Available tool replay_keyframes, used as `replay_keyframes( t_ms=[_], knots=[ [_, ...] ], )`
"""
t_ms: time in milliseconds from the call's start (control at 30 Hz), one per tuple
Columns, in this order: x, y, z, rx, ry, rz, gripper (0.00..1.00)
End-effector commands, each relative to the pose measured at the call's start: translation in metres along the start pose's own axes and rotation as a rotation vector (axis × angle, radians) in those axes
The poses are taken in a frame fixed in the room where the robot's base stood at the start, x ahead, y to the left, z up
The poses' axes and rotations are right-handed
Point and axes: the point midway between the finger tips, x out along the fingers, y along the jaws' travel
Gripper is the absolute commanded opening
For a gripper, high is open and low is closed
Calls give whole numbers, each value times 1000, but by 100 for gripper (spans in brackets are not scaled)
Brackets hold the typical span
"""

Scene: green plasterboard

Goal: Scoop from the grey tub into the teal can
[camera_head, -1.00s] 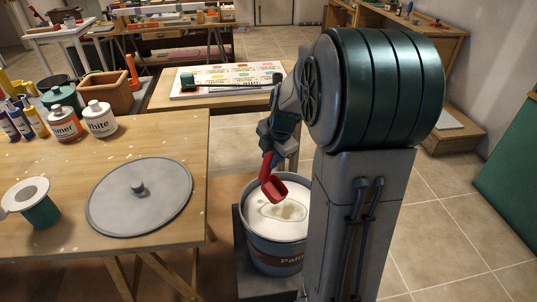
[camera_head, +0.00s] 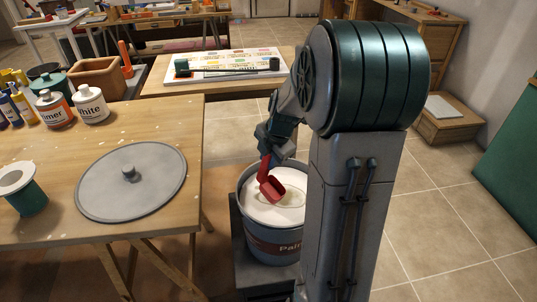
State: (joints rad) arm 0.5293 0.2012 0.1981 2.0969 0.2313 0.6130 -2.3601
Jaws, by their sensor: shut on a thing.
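The grey tub (camera_head: 262,232) stands on a low dark support right of the workbench and holds white contents (camera_head: 252,210) with a tan patch. My gripper (camera_head: 267,158) is shut on the handle of a red scoop (camera_head: 272,188). The scoop's bowl is tilted and low over the contents, inside the tub's outline; I cannot tell whether it touches them. What the bowl holds is not clear. The teal can (camera_head: 27,200) stands at the left of the workbench with a white, ring-shaped top. My arm hides the tub's right side.
A round grey lid (camera_head: 130,190) with a knob lies on the workbench (camera_head: 60,150). Primer (camera_head: 54,110) and white (camera_head: 90,104) bottles stand behind, near a brown box (camera_head: 97,77). A second table with a chart board (camera_head: 228,66) is behind the tub.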

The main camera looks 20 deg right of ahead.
Motion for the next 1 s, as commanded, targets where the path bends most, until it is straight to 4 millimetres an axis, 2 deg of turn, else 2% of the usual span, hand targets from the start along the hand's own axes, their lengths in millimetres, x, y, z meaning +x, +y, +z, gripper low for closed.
replay_keyframes(
  t_ms=[100, 400, 633, 1000],
  knots=[
    [17, -5, 0, 0, 0, 0, 0],
    [42, -13, 0, 0, 0, 0, 0],
    [51, -16, 0, 0, 0, 0, 0],
    [51, -16, 0, 0, 0, 0, 0]
  ],
)
